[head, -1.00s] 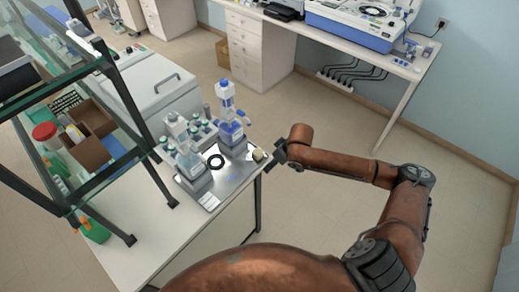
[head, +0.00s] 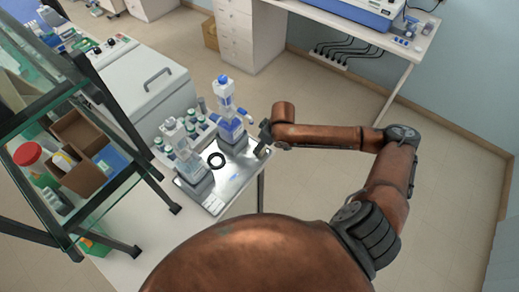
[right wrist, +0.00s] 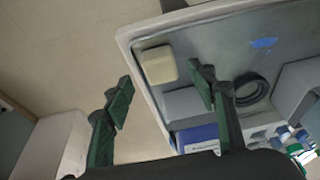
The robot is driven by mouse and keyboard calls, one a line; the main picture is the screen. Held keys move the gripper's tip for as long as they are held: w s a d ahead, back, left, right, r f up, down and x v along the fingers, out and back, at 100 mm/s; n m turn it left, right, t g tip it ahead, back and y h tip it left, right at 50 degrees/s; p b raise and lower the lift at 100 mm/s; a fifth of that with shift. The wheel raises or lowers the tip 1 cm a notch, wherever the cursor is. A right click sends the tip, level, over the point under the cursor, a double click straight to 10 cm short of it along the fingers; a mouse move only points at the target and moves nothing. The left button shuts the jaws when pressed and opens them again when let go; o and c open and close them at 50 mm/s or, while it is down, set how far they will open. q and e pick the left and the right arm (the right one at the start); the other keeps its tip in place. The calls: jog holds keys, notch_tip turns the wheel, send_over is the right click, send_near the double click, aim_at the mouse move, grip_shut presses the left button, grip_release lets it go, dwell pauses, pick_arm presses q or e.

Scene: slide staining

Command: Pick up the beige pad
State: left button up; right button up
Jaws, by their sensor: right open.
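The beige pad (right wrist: 158,65) lies on the grey metal tray (right wrist: 215,42), near the tray's corner, in the right wrist view. My right gripper (right wrist: 162,88) is open and empty, with its dark green fingers apart. In the head view the right gripper (head: 263,142) is at the right edge of the tray (head: 222,188) and seems to hide the pad. My left gripper is in neither view.
A black ring (head: 217,160) lies on the tray; it also shows in the right wrist view (right wrist: 250,89). A blue-capped bottle (head: 230,115) and other bottles (head: 183,150) stand close by. A glass shelf (head: 85,180) rises at left. Open floor (head: 330,185) lies at right.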

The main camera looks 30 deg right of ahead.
jog(key=x, duration=0.2)
jog(key=shift+f, duration=0.6)
jog(key=shift+a, duration=0.1)
jog(key=c, duration=0.7)
jog(key=shift+c, duration=1.2)
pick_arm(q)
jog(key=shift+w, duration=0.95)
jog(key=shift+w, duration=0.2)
pick_arm(e)
jog(key=shift+w, duration=0.1)
